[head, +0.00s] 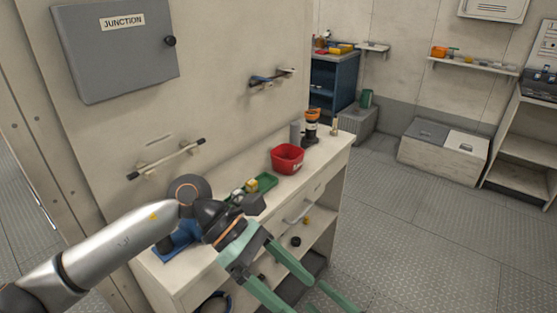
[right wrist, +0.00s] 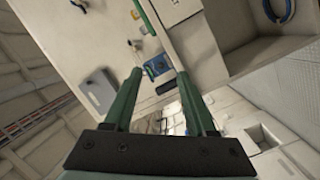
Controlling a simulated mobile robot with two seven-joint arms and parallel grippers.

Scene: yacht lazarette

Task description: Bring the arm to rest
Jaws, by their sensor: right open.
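My right gripper (head: 298,292) has green fingers and hangs in front of the workbench (head: 335,149), above its open shelf side. Its silver arm crosses the lower left of the head view. In the right wrist view the two green fingers (right wrist: 160,72) stand apart with nothing between them. The fingertips run close to the lower edge in the head view. My left gripper is not in view.
On the bench are a red bin (head: 287,158), a green tray (head: 264,183), a blue item (head: 176,246) partly behind my arm, and an orange-topped black device (head: 311,126). A grey junction box (head: 117,55) hangs on the wall. Floor (head: 420,240) at right is clear.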

